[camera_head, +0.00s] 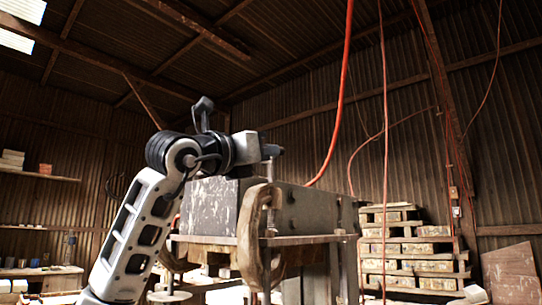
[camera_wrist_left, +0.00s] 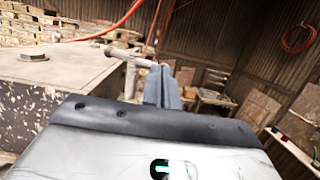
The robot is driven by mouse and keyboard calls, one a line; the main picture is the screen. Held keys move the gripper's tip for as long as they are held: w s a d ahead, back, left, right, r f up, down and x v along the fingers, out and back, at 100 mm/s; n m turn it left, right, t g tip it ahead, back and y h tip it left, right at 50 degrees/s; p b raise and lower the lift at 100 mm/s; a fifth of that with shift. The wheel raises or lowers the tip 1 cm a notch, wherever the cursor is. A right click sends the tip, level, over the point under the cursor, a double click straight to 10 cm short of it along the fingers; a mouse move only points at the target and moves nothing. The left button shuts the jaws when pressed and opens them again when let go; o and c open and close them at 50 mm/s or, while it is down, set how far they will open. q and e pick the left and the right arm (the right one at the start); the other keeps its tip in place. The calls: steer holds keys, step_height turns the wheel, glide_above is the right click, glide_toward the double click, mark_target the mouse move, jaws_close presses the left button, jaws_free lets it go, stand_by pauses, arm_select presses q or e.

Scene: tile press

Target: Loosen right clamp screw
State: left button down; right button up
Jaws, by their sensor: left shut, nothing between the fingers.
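The press (camera_head: 305,210) is a worn grey metal box on a frame, in the middle of the head view. A rusty curved clamp (camera_head: 247,235) grips its near side. In the left wrist view, a metal clamp screw with a crossbar (camera_wrist_left: 128,57) stands upright beside the press's top (camera_wrist_left: 55,75). My left gripper (camera_head: 274,150) reaches in from the left above the clamp. Its fingers (camera_wrist_left: 162,86) are shut, empty and beside the right end of the crossbar; I cannot tell whether they touch it. My right gripper is not in view.
A red hose (camera_head: 343,95) hangs behind the press. Stacked pallets of tiles (camera_head: 415,250) stand at the back right. A workbench (camera_head: 40,271) stands at the far left. The air above the press is mostly clear.

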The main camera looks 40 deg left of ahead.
arm_select(q)
steer(key=shift+w, duration=1.05)
steer(key=shift+f, duration=0.1)
steer(key=s+a+b, duration=0.1)
steer(key=s+b, duration=0.1)
steer(key=s, duration=0.9)
stand_by(0.4)
